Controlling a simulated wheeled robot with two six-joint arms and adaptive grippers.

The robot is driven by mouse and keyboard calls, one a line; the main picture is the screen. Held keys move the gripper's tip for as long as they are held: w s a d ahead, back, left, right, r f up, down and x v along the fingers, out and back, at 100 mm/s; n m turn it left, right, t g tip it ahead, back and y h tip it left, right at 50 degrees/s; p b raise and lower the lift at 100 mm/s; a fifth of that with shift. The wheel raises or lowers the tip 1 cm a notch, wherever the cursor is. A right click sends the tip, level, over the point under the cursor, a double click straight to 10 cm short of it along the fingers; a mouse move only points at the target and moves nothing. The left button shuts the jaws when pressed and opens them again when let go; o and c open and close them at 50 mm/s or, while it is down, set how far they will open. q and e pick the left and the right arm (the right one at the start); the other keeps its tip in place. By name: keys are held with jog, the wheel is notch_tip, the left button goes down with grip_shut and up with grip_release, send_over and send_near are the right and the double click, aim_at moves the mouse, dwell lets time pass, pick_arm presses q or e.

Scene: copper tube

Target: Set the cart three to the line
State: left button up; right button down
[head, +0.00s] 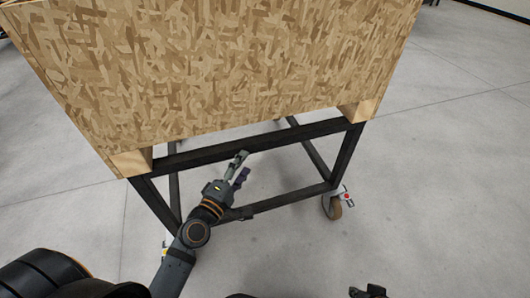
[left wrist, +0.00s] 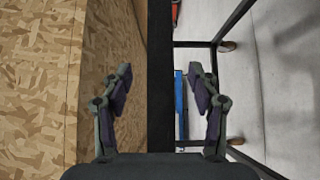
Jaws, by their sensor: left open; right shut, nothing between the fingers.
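The cart (head: 215,75) is a large wood-chip panel box on a black metal frame (head: 290,139) with caster wheels. It stands upright just in front of me. My left gripper (head: 240,168) is open at the frame's near upper rail, below the box's edge. In the left wrist view, the black rail (left wrist: 160,70) runs between the two spread fingers of the left gripper (left wrist: 162,82), touching neither visibly. My right gripper (head: 368,291) shows only as a dark tip at the bottom edge, shut and apart from the cart. No marked line is identifiable on the floor.
A caster wheel (head: 333,206) with a red spot stands under the frame's right corner. The grey concrete floor (head: 440,200) with thin seams is clear to the right. A blue bar-like part (left wrist: 181,105) shows beyond the rail.

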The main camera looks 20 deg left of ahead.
aim_at(255, 149)
pick_arm(q)
jog(key=w, duration=0.3)
jog(key=w+d, duration=0.1)
jog(key=w, duration=0.3)
jog(key=w+d+p, duration=0.1)
jog(key=w, duration=0.2)
jog(key=shift+w, duration=0.15)
grip_shut()
